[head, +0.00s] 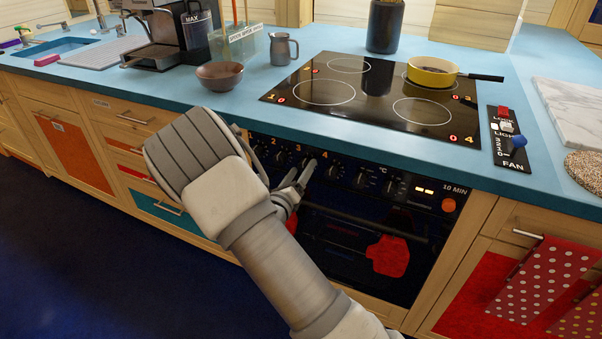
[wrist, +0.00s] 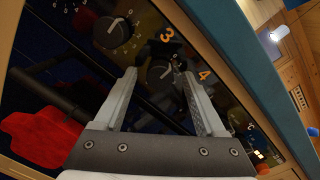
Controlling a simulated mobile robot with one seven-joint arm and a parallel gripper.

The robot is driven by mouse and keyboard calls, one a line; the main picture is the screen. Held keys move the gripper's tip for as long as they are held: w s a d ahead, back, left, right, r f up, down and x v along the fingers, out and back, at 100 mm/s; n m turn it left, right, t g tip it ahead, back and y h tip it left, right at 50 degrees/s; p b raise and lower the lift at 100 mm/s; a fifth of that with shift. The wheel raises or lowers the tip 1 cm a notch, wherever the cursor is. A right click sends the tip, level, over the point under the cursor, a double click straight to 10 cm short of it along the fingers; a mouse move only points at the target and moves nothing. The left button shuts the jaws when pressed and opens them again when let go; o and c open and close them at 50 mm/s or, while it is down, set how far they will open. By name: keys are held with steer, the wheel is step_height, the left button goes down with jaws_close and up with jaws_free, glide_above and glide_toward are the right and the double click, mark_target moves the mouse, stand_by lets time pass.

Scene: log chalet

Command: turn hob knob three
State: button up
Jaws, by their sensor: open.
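The hob knobs sit in a row on the black oven front, under the worktop edge. In the wrist view, knob three (wrist: 160,71) is a dark round knob beside an orange 3 (wrist: 166,35). My gripper (wrist: 159,74) is open, with one finger on either side of this knob; I cannot tell whether they touch it. Another knob (wrist: 113,32) lies up and left, clear of the fingers. The orange 4 (wrist: 204,76) is just right of the right finger. In the head view, my gripper (head: 303,171) reaches the panel below the 3, partly hiding knob three.
The black hob (head: 372,92) above has red indicators and a yellow pan (head: 432,72). An oven handle (head: 365,221) with a red mitt (head: 389,256) runs below the knobs. The blue worktop (head: 215,103) overhangs the panel. A fan control (head: 508,140) is at right.

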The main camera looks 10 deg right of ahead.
steer(key=shift+w+d, duration=0.15)
steer(key=shift+c, duration=0.3)
jaws_close()
steer(key=shift+m, duration=0.4)
steer(key=m+b, duration=0.1)
steer(key=m, duration=0.4)
steer(key=shift+f+m, duration=0.1)
steer(key=shift+m, duration=0.3)
steer(key=m+b, duration=0.2)
steer(key=m, duration=0.3)
steer(key=shift+h+b, duration=0.3)
steer(key=shift+h, duration=0.1)
steer(key=shift+m, duration=0.3)
